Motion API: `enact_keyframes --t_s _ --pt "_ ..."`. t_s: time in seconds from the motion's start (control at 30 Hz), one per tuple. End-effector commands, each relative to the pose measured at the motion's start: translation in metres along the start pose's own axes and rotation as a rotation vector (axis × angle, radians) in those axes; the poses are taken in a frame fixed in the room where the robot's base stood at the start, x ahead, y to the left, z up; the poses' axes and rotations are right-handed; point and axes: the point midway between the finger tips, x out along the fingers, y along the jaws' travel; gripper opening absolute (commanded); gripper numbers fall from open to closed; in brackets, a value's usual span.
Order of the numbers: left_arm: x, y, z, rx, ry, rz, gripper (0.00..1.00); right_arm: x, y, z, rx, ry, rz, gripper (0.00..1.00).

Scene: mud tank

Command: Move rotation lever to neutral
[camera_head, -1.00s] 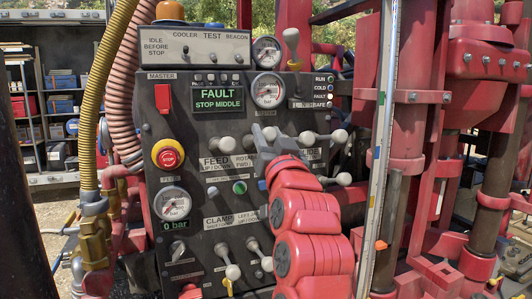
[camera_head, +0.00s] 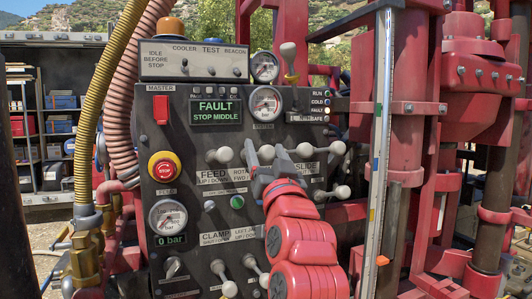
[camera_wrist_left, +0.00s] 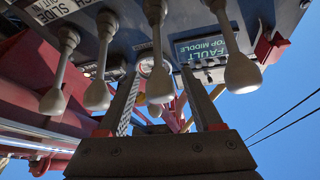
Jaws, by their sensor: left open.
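The rotation lever's pale knob (camera_head: 266,153) stands in the upper lever row of the black control panel (camera_head: 190,190), above the partly covered rotation label. My left gripper (camera_head: 265,158) is open there, its grey fingers at either side of the knob. In the left wrist view the knob (camera_wrist_left: 156,88) shows between the two fingers of my left gripper (camera_wrist_left: 160,95), with gaps on both sides. I cannot tell whether a finger touches the lever. The red left wrist hides part of the panel below. My right gripper is not in view.
The feed lever knob (camera_head: 225,154) is close on the left, and another lever knob (camera_head: 304,151) is close on the right. A red stop button (camera_head: 163,168) is at the panel's left. The display (camera_head: 215,112) reads FAULT, STOP MIDDLE. A vertical rail (camera_head: 380,150) stands right of the panel.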

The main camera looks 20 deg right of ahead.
Motion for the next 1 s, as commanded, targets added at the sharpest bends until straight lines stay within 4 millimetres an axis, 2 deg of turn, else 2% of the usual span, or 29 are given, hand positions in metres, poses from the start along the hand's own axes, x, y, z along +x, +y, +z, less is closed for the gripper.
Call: enact_keyframes --t_s 0.13,0.27,0.7,0.83,1.0 --pt "-0.006 0.001 0.001 -0.001 0.001 0.001 0.67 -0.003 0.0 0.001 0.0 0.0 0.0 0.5" --pt "-0.026 0.001 0.002 -0.003 0.002 0.001 0.67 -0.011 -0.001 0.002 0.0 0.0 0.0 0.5" --pt "-0.138 0.002 0.003 -0.004 0.001 0.003 0.67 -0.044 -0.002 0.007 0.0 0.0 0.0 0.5" --pt "-0.16 0.001 0.002 0.0 0.0 0.001 0.67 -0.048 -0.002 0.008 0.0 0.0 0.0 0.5" --pt "-0.173 0.001 0.001 -0.001 0.001 0.001 0.67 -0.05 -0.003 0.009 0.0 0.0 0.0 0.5"
